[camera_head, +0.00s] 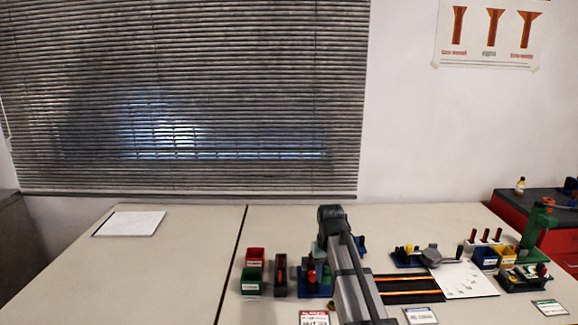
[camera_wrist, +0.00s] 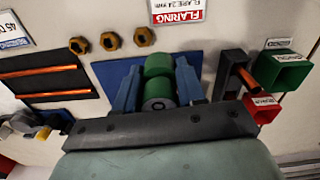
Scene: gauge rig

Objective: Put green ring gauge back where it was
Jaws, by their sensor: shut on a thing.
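In the wrist view my gripper (camera_wrist: 157,82) has its two blue fingers on either side of a green ring gauge (camera_wrist: 158,88). The gauge looks like a short green cylinder with a grey round end facing the camera. A second green rounded part shows just beyond it, and I cannot tell whether it is the same piece. A blue base (camera_wrist: 105,70) lies behind the fingers; the gap between gauge and base cannot be judged. In the head view my arm hides the gripper and the gauge, beside the blue fixture (camera_head: 313,289) with red and green parts.
Right of the fixture is a dark tray (camera_head: 408,289) with copper tubes. Left are a dark block (camera_head: 280,275) holding a tube, a red bin (camera_head: 255,257) and a green bin (camera_head: 251,281). Brass nuts (camera_wrist: 110,41) lie beyond the base. The bench's left is mostly clear.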

